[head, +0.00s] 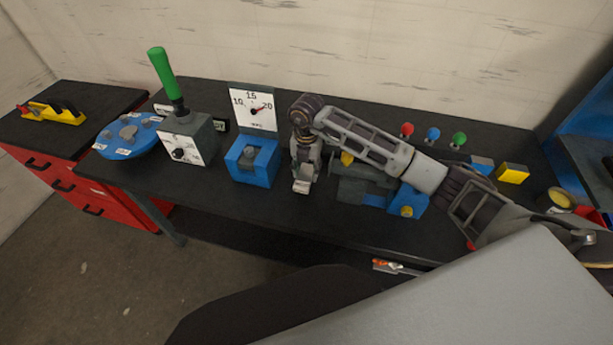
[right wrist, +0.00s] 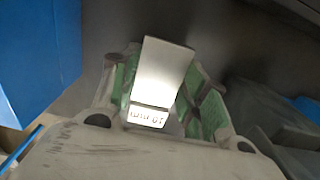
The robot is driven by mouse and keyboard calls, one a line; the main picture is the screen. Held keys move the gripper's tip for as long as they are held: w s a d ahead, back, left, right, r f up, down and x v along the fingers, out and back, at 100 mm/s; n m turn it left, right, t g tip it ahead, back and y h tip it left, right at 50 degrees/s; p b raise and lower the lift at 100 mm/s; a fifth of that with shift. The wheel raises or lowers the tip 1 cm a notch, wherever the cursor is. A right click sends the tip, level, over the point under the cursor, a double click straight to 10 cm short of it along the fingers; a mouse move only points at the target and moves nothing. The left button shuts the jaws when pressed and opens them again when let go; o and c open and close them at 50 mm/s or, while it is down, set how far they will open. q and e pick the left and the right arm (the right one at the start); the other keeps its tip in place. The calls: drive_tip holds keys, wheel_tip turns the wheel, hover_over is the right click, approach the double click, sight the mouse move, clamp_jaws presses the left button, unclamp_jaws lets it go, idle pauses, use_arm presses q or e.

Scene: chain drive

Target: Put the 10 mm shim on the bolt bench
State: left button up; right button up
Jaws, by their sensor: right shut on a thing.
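My right gripper (head: 303,181) points down over the dark table, between a blue dial stand and a grey-blue fixture. In the right wrist view the gripper (right wrist: 160,95) is shut on the 10 mm shim (right wrist: 162,75), a pale rectangular plate marked "10 mm", upside down in that view. The shim sits between the green pads. In the head view the shim is too small to tell apart surely from the fingertips. No bench is labelled as the bolt bench; the dark workbench (head: 232,203) carries all the fixtures. My left gripper is not in view.
The blue block with a dial (head: 262,172) stands left of the gripper. Further left are a green-handled lever box (head: 190,140) and a blue disc (head: 128,140). A grey-blue fixture (head: 362,190) lies under my right arm. Several coloured knobs and a yellow block (head: 512,173) stand right.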

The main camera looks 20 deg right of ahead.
sight(306, 172)
drive_tip(key=shift+f, duration=1.75)
drive_tip(key=shift+f, duration=0.15)
drive_tip(key=o, duration=1.3)
wheel_tip(306, 172, up, 11)
drive_tip(key=shift+f+b, duration=0.1)
drive_tip(key=shift+b, duration=0.45)
drive_tip(key=shift+r, duration=0.75)
